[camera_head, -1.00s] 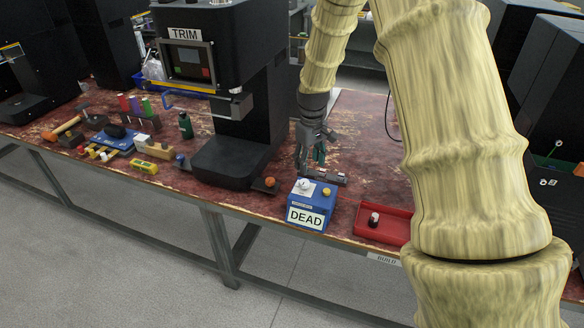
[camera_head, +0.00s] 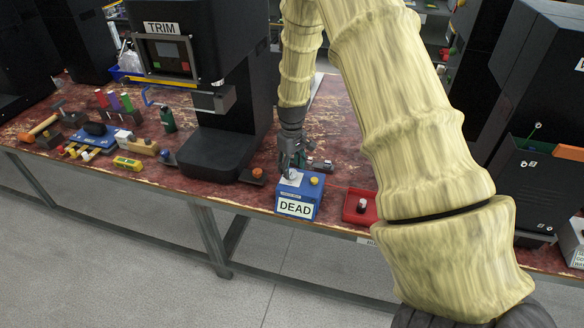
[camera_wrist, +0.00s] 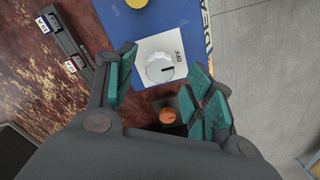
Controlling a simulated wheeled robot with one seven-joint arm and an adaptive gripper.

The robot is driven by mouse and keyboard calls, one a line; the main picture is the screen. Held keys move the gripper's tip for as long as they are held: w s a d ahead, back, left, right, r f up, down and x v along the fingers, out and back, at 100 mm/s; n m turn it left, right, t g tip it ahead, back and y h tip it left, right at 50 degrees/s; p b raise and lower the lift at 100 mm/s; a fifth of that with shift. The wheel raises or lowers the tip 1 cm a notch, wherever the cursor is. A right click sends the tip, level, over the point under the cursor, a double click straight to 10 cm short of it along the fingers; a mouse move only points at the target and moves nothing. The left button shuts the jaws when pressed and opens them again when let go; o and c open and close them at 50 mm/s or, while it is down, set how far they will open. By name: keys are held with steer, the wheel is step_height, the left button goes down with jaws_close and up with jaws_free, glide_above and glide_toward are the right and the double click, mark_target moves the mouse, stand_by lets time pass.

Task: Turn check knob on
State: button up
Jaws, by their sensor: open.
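The blue box (camera_head: 298,207) with a white "DEAD" sign stands at the bench's front edge. Its pale round knob (camera_wrist: 160,68) sits on a white plate marked "OFF", and a dark mark on the knob points toward that word. My gripper (camera_head: 290,172) is over the knob's end of the box in the head view and largely hides the knob there. In the wrist view my gripper (camera_wrist: 165,88) is open, with teal-padded fingers to either side of the knob, apart from it.
A yellow button (camera_head: 314,180) is on the same box. A dark block with an orange knob (camera_wrist: 167,115) lies close by. A red tray (camera_head: 352,212) stands to the right, and the black TRIM machine (camera_head: 215,150) to the left. A dark strip (camera_wrist: 70,48) lies behind.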

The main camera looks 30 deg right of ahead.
steer(key=shift+f, duration=0.85)
steer(key=shift+c, duration=0.4)
steer(key=c, duration=1)
steer(key=shift+o, duration=0.2)
